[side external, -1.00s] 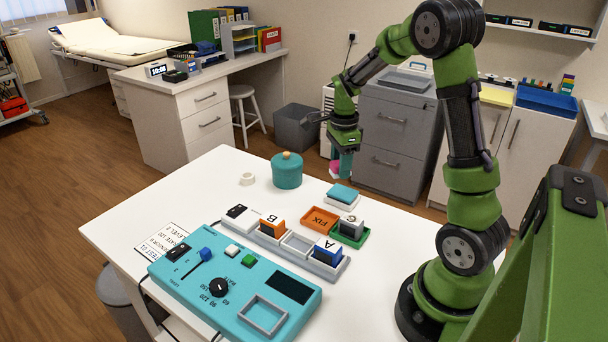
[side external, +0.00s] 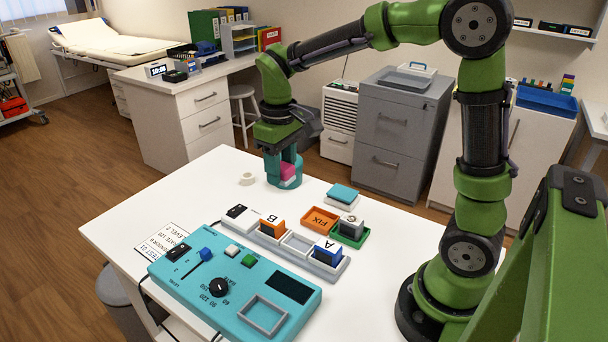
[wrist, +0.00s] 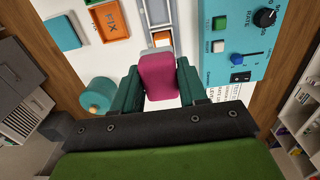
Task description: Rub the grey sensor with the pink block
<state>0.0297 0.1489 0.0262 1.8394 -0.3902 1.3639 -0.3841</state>
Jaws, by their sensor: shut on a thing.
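My gripper (side external: 284,170) is shut on the pink block (side external: 288,172) and holds it above the far part of the white table, in front of the teal pot. In the wrist view the pink block (wrist: 160,76) sits between the two teal fingers of my gripper (wrist: 158,85). The grey sensor (side external: 352,227), marked C, stands in the green tray (side external: 350,241), to the right of and nearer than my gripper. The block and sensor are well apart. The sensor does not show in the wrist view.
The teal pot (wrist: 97,95) is close beside my gripper. A rack holds the orange B block (side external: 271,228) and blue A block (side external: 327,253). The orange FIX tray (side external: 319,219), teal-topped pad (side external: 342,195) and teal control panel (side external: 226,297) stand nearby. A tape roll (side external: 247,179) lies left.

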